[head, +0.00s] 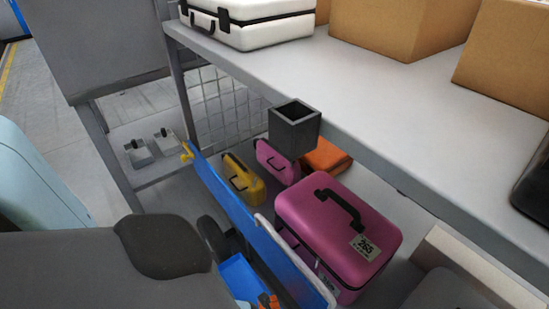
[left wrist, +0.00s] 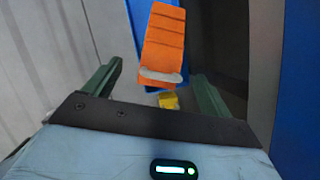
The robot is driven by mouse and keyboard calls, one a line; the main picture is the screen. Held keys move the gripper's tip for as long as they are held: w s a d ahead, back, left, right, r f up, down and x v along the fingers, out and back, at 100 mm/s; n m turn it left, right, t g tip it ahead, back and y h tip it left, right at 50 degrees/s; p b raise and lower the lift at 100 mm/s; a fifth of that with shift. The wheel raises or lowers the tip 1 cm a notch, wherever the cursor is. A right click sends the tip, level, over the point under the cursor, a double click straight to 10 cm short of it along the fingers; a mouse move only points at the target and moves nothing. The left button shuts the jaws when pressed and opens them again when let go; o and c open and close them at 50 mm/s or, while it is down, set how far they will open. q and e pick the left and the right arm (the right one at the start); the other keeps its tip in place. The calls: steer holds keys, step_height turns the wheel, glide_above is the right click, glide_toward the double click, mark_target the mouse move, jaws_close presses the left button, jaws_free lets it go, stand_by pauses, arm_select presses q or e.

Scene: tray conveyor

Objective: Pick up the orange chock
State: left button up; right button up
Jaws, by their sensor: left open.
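The orange chock (left wrist: 163,42) shows in the left wrist view as a ridged orange block with a pale grey band at its near end. It lies over a blue surface (left wrist: 138,14), seemingly a tray or bin. My left gripper (left wrist: 156,70) is open, its two green fingers on either side of the chock in the picture. I cannot tell how far the chock is beyond the fingertips; no contact shows. In the head view, small orange parts (head: 268,300) show in a blue bin (head: 240,277) at the bottom edge. My right gripper is not in view.
A yellow object (left wrist: 168,100) lies below the chock in the left wrist view. A blue panel (head: 225,192) stands beside the bin. Pink case (head: 320,215), yellow case (head: 243,180) and orange case (head: 327,155) sit under a grey shelf (head: 350,85) with cardboard boxes (head: 400,28).

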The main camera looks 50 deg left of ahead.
arm_select(q)
steer(key=shift+a+f, duration=0.2)
steer(key=shift+f, duration=0.4)
steer(key=shift+w, duration=0.15)
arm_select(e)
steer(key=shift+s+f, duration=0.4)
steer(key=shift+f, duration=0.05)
arm_select(q)
steer(key=shift+w+a+f+b, duration=0.1)
steer(key=shift+a+f+b, duration=0.1)
steer(key=shift+f+b, duration=0.35)
steer(key=b+x, duration=0.2)
steer(key=x, duration=0.2)
steer(key=shift+w, duration=0.1)
steer(key=shift+c, duration=0.4)
steer(key=c, duration=1.2)
steer(key=shift+w, duration=0.1)
steer(key=shift+c, duration=1.6)
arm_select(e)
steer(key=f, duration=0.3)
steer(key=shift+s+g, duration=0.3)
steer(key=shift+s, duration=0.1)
